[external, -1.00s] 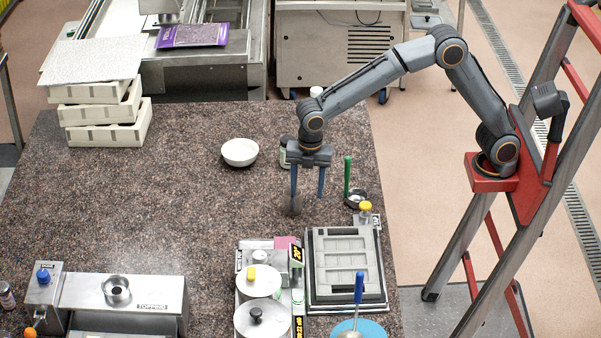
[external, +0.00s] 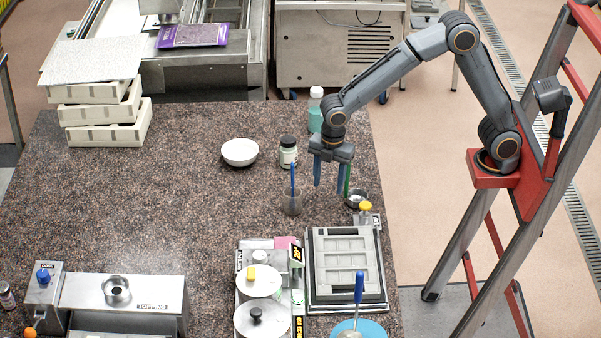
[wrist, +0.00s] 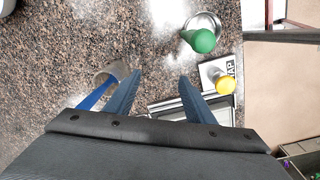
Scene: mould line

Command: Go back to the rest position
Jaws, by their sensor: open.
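My gripper (external: 331,183) is open and empty above the right part of the speckled worktop (external: 190,200), its two blue-grey fingers pointing down. In the external view it hangs just left of a green-handled tool, whose handle (external: 347,180) it partly covers. A small cup holding a blue-handled tool (external: 292,200) stands to its left. In the wrist view the fingers (wrist: 155,95) are apart with nothing between them. There the blue handle (wrist: 98,92) shows to the left and the green knob (wrist: 203,41) lies ahead to the right.
A grey mould tray (external: 315,270) lies in front of my gripper, with a yellow-capped item (external: 365,208) at its back corner. A white bowl (external: 240,152), a dark-lidded jar (external: 288,152) and a teal bottle (external: 315,112) stand behind. The worktop's middle left is clear.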

